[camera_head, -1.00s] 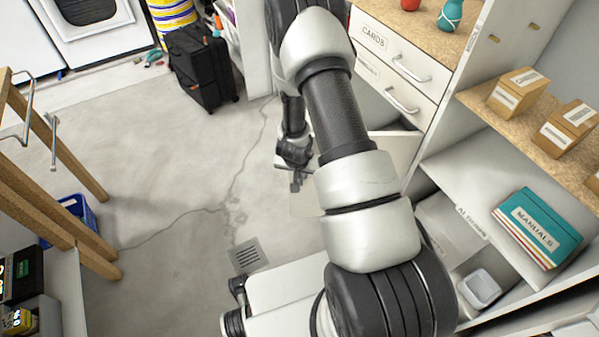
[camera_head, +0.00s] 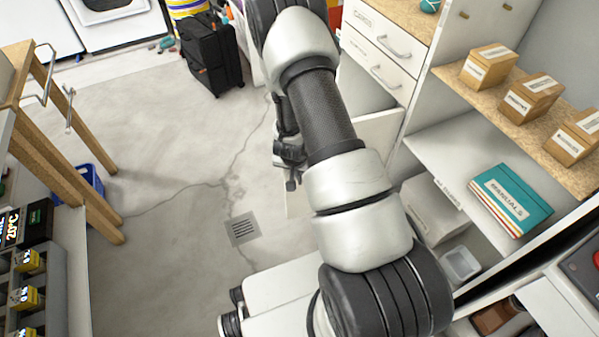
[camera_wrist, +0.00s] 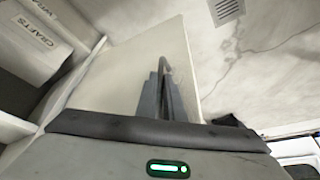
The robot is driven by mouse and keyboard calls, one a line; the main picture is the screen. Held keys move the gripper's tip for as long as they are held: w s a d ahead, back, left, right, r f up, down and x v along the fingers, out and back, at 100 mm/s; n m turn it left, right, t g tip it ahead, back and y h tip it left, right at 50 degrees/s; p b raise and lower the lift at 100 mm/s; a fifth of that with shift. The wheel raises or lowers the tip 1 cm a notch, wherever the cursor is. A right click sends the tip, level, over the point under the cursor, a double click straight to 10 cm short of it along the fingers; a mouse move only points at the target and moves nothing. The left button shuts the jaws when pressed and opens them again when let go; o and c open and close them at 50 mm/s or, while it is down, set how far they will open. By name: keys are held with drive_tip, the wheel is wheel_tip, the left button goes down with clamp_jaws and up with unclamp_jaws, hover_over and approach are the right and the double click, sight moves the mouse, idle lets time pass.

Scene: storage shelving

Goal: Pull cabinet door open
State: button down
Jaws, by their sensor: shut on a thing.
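The cabinet door, a plain off-white panel (camera_head: 380,131), stands swung out from the cabinet below the drawers. My arm hides its middle in the head view. In the wrist view the door (camera_wrist: 115,72) fills the centre-left, with floor beyond its right edge. My gripper (camera_head: 291,184) is at the outer end of the door, left of my arm. In the wrist view its grey fingers (camera_wrist: 163,90) are closed together against the door's face near its free edge.
Labelled drawers (camera_head: 378,48) with bar handles sit above the door's opening. Open shelves to the right hold cardboard boxes (camera_head: 531,95) and a teal manuals stack (camera_head: 511,199). A black suitcase (camera_head: 211,54) stands at the back. A wooden-legged table (camera_head: 75,178) is at left. Floor between is clear.

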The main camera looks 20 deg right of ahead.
drive_tip(key=shift+s+d, duration=0.2)
drive_tip(key=c, duration=1.9)
unclamp_jaws()
drive_tip(key=shift+r, duration=0.1)
drive_tip(key=p+v, duration=0.5)
drive_tip(key=v, duration=1.2)
drive_tip(key=shift+a, duration=0.1)
